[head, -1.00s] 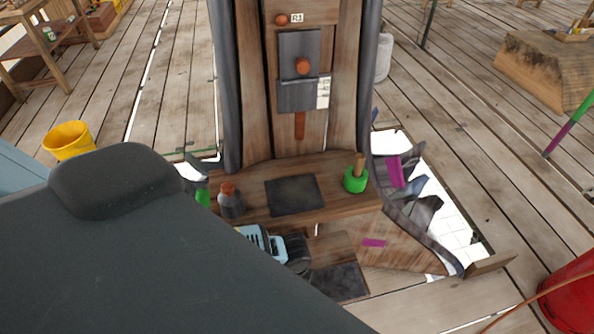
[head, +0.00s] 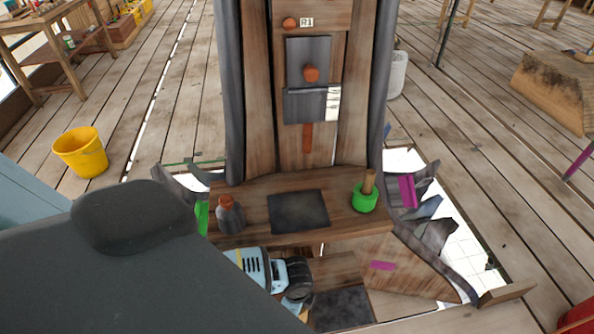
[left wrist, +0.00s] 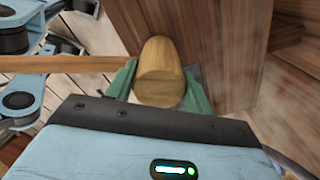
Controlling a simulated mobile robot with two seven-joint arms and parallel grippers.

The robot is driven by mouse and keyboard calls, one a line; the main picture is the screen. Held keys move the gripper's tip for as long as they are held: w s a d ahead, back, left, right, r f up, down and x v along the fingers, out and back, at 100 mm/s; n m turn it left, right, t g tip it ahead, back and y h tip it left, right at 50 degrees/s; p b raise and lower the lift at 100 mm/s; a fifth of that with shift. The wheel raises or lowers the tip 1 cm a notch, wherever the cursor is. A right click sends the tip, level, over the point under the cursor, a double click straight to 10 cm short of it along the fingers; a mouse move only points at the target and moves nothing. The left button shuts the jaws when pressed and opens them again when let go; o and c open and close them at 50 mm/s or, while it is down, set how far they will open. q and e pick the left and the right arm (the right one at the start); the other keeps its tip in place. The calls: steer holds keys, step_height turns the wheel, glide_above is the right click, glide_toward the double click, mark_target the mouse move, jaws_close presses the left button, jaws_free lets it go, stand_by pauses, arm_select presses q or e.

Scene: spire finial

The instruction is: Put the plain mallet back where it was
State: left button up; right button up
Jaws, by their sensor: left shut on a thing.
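My left gripper (left wrist: 158,92) is shut on the plain mallet in the left wrist view. Its rounded, bare wooden head (left wrist: 160,68) sits between the two green fingers, and its straight wooden handle (left wrist: 62,64) runs off to the left. A wooden upright stands close behind the head; I cannot tell whether they touch. In the head view my dark arm covers the lower left, and the mallet and gripper fingers are hidden. My right gripper is not in view.
A wooden ledge (head: 345,222) holds a grey bottle with an orange cap (head: 229,215), a dark square pad (head: 298,210) and a green-headed piece with a wooden handle (head: 365,198). A tall panel labelled R1 (head: 306,22) rises behind. A yellow bucket (head: 80,152) stands left on open planks.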

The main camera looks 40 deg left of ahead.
arm_select(q)
steer(key=o, duration=1.3)
steer(key=shift+o, duration=0.4)
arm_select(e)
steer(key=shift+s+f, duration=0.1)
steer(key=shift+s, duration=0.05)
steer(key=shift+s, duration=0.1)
arm_select(q)
step_height(320, 180, up, 12)
steer(key=p, duration=0.2)
steer(key=shift+r+p, duration=0.15)
steer(key=shift+p, duration=0.25)
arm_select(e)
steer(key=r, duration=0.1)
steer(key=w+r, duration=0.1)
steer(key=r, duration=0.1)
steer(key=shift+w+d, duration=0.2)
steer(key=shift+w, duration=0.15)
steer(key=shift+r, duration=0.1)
